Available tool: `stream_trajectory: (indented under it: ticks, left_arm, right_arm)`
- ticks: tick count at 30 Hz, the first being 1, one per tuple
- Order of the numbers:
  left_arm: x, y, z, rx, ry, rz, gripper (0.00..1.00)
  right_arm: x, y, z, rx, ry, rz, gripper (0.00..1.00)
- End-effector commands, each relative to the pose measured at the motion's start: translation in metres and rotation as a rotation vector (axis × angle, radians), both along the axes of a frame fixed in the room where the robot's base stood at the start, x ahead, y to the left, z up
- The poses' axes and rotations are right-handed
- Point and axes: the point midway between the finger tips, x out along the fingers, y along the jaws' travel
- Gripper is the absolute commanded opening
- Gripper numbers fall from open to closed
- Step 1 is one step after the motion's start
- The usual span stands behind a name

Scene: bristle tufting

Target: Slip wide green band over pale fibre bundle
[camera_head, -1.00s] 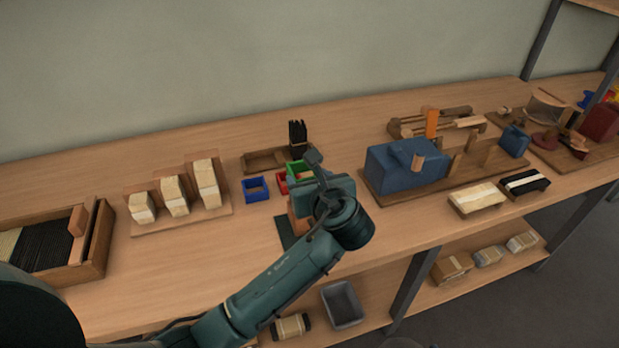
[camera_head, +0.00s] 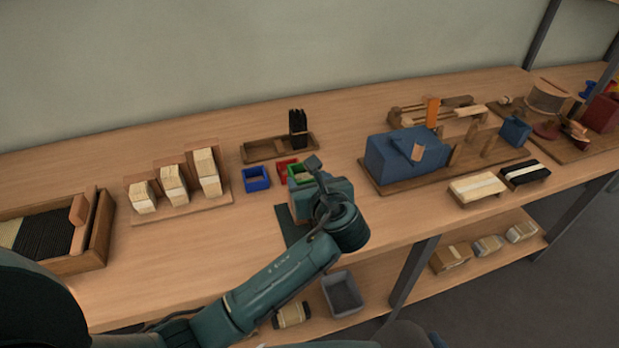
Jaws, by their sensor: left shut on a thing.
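The green band (camera_head: 294,171) is a small square frame at the far edge of my left gripper (camera_head: 305,186). That gripper is shut on it above a dark mat. A patch of pale tan shows inside the band, but I cannot tell how far the band sits around it. The gripper hides most of the band and whatever is below. Pale fibre bundles stand on a stepped wooden stand to the left: a short one (camera_head: 143,199), a middle one (camera_head: 174,186) and a tall one (camera_head: 208,174). My right gripper is not in view.
Behind is a wooden tray (camera_head: 262,152) with black bristles (camera_head: 298,124). A blue block fixture (camera_head: 388,162) stands to the right.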

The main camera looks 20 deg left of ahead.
Motion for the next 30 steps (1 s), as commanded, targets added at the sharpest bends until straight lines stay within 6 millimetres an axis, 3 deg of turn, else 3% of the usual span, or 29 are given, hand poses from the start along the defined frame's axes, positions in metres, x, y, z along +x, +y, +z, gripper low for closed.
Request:
stream_trajectory:
  ticks: [30]
  left_arm:
    - [0.0,0.0,0.001,0.001,0.001,0.001,0.34]
  right_arm:
    - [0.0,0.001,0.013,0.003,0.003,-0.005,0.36]
